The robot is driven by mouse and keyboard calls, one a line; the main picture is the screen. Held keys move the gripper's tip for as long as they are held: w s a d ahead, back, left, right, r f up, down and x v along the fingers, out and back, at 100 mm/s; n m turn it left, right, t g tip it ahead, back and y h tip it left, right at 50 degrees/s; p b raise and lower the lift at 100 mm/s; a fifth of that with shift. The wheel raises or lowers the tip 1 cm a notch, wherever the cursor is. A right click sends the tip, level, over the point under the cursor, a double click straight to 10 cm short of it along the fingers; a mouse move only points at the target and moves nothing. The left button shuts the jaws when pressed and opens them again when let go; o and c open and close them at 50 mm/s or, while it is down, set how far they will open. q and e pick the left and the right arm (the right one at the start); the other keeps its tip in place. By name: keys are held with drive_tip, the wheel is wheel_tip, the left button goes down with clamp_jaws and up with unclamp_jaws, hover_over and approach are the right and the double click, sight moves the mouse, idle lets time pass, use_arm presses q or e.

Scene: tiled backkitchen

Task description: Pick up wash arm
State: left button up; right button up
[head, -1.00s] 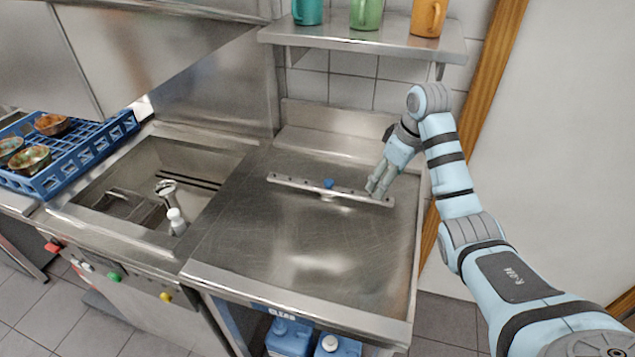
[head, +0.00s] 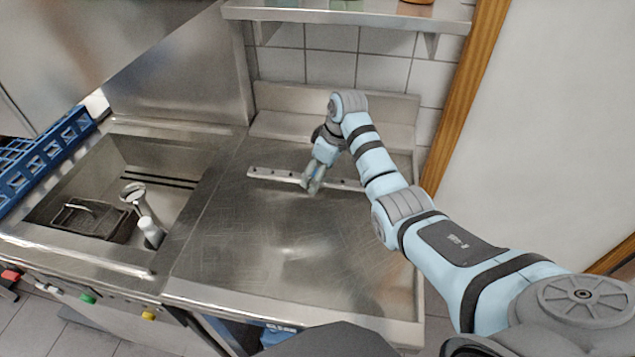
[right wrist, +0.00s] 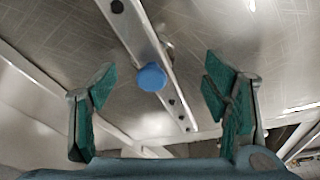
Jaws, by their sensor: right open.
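The wash arm (head: 272,174) is a long, flat metal bar with small dark holes, lying on the steel counter in the head view. My right gripper (head: 312,183) is over its middle and hides that part. In the right wrist view the wash arm (right wrist: 134,34) runs obliquely through the gap between the fingers, with its blue hub knob (right wrist: 151,77) near the middle. The right gripper (right wrist: 164,92) is open, its green pads on either side of the bar and apart from it. My left gripper is not in view.
The steel counter (head: 285,240) is otherwise clear. Left of it is a sink (head: 150,165) with a faucet-like fitting (head: 140,205) and a dark basket (head: 90,219). A blue rack (head: 40,165) stands at far left. A shelf (head: 290,12) overhangs the back wall.

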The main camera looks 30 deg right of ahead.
drive_tip(key=w+f, duration=0.2)
drive_tip(key=f, duration=0.2)
drive_tip(key=shift+w+a+f+b, duration=0.2)
drive_tip(key=shift+w+f+b, duration=0.15)
drive_tip(key=shift+w, duration=0.05)
drive_tip(key=shift+s+r, duration=0.25)
drive_tip(key=shift+s, duration=0.1)
drive_tip(key=shift+c, duration=0.4)
drive_tip(key=shift+s+r, duration=0.15)
drive_tip(key=shift+s, duration=0.05)
drive_tip(key=c, duration=1)
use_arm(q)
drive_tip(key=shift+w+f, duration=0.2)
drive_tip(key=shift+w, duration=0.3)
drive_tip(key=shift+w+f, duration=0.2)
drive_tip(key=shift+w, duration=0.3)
use_arm(e)
drive_tip(key=shift+w, duration=0.1)
drive_tip(key=c, duration=0.5)
